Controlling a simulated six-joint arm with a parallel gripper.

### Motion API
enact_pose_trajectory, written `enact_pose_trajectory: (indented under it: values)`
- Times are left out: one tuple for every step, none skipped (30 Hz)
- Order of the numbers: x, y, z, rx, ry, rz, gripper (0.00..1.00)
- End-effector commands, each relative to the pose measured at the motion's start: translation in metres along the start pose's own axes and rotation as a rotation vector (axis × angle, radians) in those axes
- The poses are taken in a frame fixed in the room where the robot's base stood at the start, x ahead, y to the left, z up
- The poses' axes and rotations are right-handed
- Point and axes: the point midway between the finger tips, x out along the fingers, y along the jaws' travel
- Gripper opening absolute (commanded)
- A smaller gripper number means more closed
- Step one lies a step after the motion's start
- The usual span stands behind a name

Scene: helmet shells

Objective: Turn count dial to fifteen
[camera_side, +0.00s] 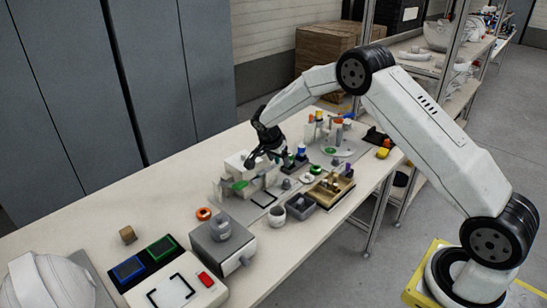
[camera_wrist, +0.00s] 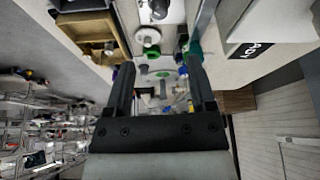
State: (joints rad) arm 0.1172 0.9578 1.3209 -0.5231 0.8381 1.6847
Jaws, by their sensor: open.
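I cannot tell for sure which part is the count dial; no numbers or pointer can be read. A small white machine with a green part (camera_side: 241,184) stands mid-table in the side view, directly by my gripper (camera_side: 258,155). A grey box with a round grey top (camera_side: 222,230) stands nearer the front. In the wrist view, the two dark fingers of my gripper (camera_wrist: 161,66) are apart, with nothing held between them. Small green, white and blue parts show beyond the fingers. Whether a fingertip touches the white machine is hidden.
A wooden tray (camera_side: 329,190), a grey bin (camera_side: 300,207) and a white cup (camera_side: 277,217) stand right of the machine. A round plate (camera_side: 345,148) with coloured pegs lies behind.

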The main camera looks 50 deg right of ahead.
Motion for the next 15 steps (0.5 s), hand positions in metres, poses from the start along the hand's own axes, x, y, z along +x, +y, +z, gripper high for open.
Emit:
enact_pose_trajectory:
  values:
    - [0.0, 0.0, 0.0, 0.0, 0.0, 0.0, 0.71]
    - [0.0, 0.0, 0.0, 0.0, 0.0, 0.0, 0.71]
    - [0.0, 0.0, 0.0, 0.0, 0.0, 0.0, 0.71]
    - [0.0, 0.0, 0.0, -0.001, 0.0, 0.0, 0.71]
    - [0.001, 0.0, 0.0, -0.002, -0.001, 0.0, 0.71]
    - [0.001, 0.0, 0.0, -0.005, -0.002, -0.001, 0.71]
    - [0.001, 0.001, 0.0, -0.008, -0.003, -0.002, 0.71]
    - [0.002, 0.001, 0.0, -0.014, -0.005, -0.003, 0.71]
    - [0.003, 0.001, 0.0, -0.025, -0.009, -0.006, 0.71]
    - [0.003, 0.002, 0.0, -0.035, -0.013, -0.009, 0.71]
    - [0.004, 0.002, 0.0, -0.048, -0.017, -0.012, 0.71]
    - [0.006, 0.003, 0.0, -0.069, -0.023, -0.018, 0.71]
    - [0.007, 0.003, 0.0, -0.087, -0.029, -0.023, 0.71]
    - [0.009, 0.004, 0.0, -0.108, -0.035, -0.03, 0.71]
    - [0.011, 0.004, 0.0, -0.138, -0.044, -0.039, 0.71]
